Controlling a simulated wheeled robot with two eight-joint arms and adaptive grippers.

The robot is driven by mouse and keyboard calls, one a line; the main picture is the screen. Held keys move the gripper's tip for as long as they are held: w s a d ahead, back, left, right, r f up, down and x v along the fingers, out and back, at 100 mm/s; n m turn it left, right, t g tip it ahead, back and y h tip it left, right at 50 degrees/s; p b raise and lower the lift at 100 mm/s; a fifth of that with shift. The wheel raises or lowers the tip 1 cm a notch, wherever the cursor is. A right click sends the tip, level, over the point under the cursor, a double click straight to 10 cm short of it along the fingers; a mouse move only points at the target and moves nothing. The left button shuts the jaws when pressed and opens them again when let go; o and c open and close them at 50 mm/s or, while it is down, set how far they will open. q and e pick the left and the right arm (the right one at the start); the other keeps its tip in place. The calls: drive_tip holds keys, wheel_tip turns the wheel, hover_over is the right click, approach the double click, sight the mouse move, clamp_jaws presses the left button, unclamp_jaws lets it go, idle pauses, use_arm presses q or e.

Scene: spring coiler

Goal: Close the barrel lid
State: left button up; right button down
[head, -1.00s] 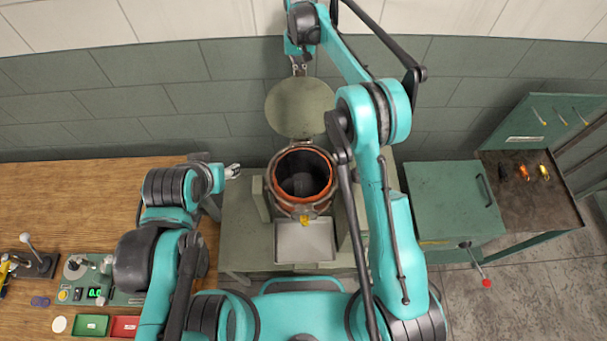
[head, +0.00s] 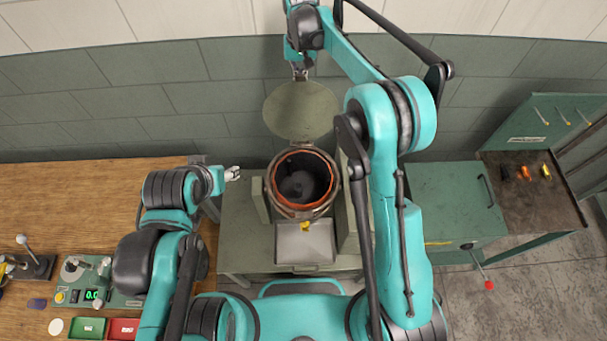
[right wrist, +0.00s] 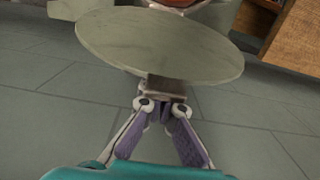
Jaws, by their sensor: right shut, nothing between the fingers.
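The barrel (head: 273,190) stands open in the head view, with an orange inner rim and a dark interior. Its round grey-green lid (head: 301,110) is raised behind the opening, tilted up towards the wall. The lid's underside or face also fills the top of the right wrist view (right wrist: 160,45). My right gripper (head: 300,76) is shut and empty, just behind the lid's far edge. In the right wrist view its fingertips (right wrist: 162,106) are close to a small tab on that edge; contact is unclear. My left gripper (head: 233,173) hovers left of the barrel, its finger gap too small to judge.
A shallow metal tray (head: 305,246) sits in front of the barrel. A wooden bench (head: 75,195) with a control box (head: 120,299) is at left. A green cabinet (head: 450,200) and a tool table (head: 540,205) stand at right. The tiled wall is close behind the lid.

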drive_tip(key=s, duration=0.2)
drive_tip(key=s+b, duration=0.1)
drive_tip(key=s, duration=0.2)
drive_tip(key=shift+r, duration=0.2)
idle(0.3)
